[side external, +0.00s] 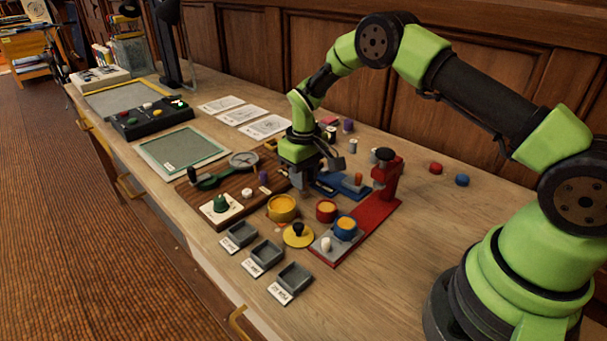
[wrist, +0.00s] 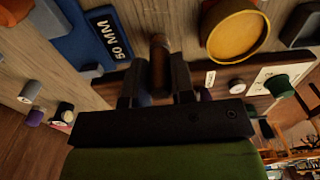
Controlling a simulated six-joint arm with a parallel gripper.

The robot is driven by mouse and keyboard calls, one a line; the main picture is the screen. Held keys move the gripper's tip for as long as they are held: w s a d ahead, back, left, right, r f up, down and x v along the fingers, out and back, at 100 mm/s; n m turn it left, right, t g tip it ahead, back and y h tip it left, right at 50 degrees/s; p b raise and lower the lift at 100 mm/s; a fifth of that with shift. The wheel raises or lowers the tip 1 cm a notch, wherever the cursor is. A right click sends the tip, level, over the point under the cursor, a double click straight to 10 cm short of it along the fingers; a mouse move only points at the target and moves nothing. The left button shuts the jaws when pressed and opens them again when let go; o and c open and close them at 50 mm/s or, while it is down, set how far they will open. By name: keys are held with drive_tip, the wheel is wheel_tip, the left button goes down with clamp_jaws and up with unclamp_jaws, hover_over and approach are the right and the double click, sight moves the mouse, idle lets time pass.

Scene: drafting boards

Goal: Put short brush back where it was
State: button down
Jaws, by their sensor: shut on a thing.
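My gripper (side external: 306,190) hangs low over the right end of the brown wooden board, close to the blue fixture. In the wrist view my gripper (wrist: 155,80) is shut on a short brown cylindrical piece, which I take to be the short brush (wrist: 160,50). Only part of it shows between the two dark fingers. In the side view the held piece is hidden by the gripper, and I cannot tell whether it touches anything below.
The blue fixture (wrist: 108,45) marked "50 MM" and a yellow round pot (wrist: 235,38) lie close on either side. The brown board (side external: 185,190) carries a green knob (side external: 220,203). A red stand (side external: 385,190) rises right of the gripper. Small grey trays (side external: 265,253) line the front.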

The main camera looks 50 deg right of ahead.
drive_tip(key=shift+f, duration=0.1)
drive_tip(key=c, duration=1)
unclamp_jaws()
